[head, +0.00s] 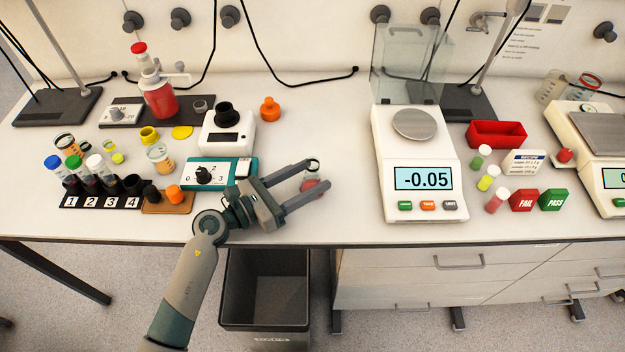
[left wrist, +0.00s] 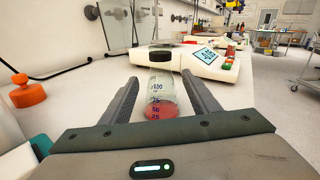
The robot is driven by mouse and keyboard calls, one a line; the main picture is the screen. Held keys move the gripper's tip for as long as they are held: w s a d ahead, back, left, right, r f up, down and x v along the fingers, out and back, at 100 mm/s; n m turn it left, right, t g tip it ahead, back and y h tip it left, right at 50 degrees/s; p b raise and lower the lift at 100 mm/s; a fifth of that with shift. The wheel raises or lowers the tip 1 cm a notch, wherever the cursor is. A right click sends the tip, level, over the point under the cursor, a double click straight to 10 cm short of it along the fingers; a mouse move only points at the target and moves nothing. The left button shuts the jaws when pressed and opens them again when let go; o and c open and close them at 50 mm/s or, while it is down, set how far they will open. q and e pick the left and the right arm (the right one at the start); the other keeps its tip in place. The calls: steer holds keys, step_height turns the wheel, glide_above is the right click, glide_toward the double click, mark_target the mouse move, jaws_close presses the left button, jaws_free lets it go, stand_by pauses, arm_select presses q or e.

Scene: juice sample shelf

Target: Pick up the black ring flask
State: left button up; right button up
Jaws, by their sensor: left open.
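The black ring flask (head: 312,181) is a small clear flask with a black ring at its top and pinkish-red liquid low inside. It stands on the white bench, left of the middle balance. My left gripper (head: 316,174) is open, with one finger on each side of the flask. In the left wrist view the flask (left wrist: 161,95) stands upright between the two open fingers (left wrist: 160,84), with blue marks on its wall. Gaps show between it and the fingers there. My right gripper is not in view.
The balance (head: 416,160) reading -0.05, with a raised clear shield, stands to the right. A teal dial device (head: 222,172) is close behind my left gripper, and an orange stopper (head: 270,109) is farther back. A dark bin (head: 265,292) stands below the bench edge.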

mark_target(317, 162)
arm_select(q)
steer(key=p+x, duration=0.1)
steer(key=x, duration=0.1)
steer(key=p+x, duration=0.1)
steer(key=shift+w+d+r, duration=0.25)
steer(key=shift+d+r, duration=0.05)
steer(key=shift+r, duration=0.05)
steer(key=shift+w+d+f, duration=0.2)
steer(key=shift+w+d, duration=0.15)
steer(key=shift+d, duration=0.2)
steer(key=shift+c, duration=0.7)
steer(key=c, duration=1)
steer(key=shift+c, duration=0.2)
steer(key=shift+r, duration=0.25)
steer(key=shift+r, duration=1.75)
steer(key=shift+s+d+r+b, duration=0.15)
steer(key=shift+s+d+r, duration=0.55)
steer(key=shift+d+r, duration=0.8)
steer(key=shift+s+d+r+b, duration=0.15)
steer(key=shift+s+d+r, duration=0.6)
steer(key=shift+d, duration=1.3)
steer(key=shift+s+d+r+b, duration=0.15)
steer(key=shift+s+d+r, duration=0.5)
steer(key=shift+d+r, duration=0.85)
